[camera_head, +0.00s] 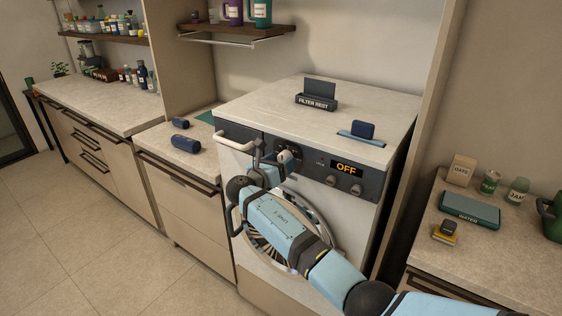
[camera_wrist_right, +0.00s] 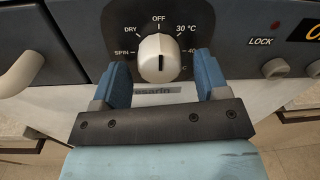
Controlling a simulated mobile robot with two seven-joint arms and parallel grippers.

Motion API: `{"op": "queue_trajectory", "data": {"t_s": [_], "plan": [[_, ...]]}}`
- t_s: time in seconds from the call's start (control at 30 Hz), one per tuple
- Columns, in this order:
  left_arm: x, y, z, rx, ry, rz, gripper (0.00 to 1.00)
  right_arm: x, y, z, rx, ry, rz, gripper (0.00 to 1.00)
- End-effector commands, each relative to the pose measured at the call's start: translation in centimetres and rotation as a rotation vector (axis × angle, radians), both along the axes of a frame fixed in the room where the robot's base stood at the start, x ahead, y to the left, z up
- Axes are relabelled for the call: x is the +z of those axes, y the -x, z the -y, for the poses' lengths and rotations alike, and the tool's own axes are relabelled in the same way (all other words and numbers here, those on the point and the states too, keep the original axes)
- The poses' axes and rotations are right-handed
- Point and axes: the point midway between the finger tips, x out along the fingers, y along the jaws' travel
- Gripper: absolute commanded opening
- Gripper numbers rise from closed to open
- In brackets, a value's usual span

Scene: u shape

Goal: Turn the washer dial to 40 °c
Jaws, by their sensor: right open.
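The washer (camera_head: 345,215) stands against the wall, its display (camera_head: 346,169) reading OFF. Its white dial (camera_wrist_right: 155,58) sits on a dark panel, with OFF at the top, 30 °C at upper right, 40 at right, SPIN and DRY at left. A short dark mark shows on the lower part of the dial's face. My right gripper (camera_wrist_right: 165,80) is open, one blue finger on each side of the dial; contact cannot be told. The right finger partly covers the labels at lower right. In the head view my right gripper (camera_head: 272,165) is at the panel, partly hiding the dial. My left gripper is out of view.
A white handle (camera_head: 235,141) juts out left of the dial. Small knobs (camera_head: 331,180) and the LOCK button (camera_wrist_right: 275,68) are to the right. A filter rest (camera_head: 316,101) stands on the washer top. Counters flank the washer on both sides.

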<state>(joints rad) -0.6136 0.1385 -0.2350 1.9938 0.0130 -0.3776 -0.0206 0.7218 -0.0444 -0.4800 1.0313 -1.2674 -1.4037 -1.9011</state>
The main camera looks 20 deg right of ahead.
Motion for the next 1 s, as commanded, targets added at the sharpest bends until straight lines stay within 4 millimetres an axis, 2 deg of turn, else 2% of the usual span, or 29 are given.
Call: {"op": "queue_trajectory", "data": {"t_s": [0.3,0.33,0.53,1.0], "plan": [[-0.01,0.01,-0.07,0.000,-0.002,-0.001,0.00,-0.01,-0.21,0.32,0.000,0.000,0.000,0.68],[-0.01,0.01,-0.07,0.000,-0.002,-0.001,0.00,-0.01,-0.21,0.32,0.000,0.000,0.000,0.66],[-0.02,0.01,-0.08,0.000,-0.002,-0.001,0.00,-0.02,-0.18,0.30,0.000,0.000,0.000,0.20],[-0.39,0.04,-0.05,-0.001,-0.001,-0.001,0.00,-0.10,-0.21,0.25,-0.001,-0.059,0.076,0.19]]}}
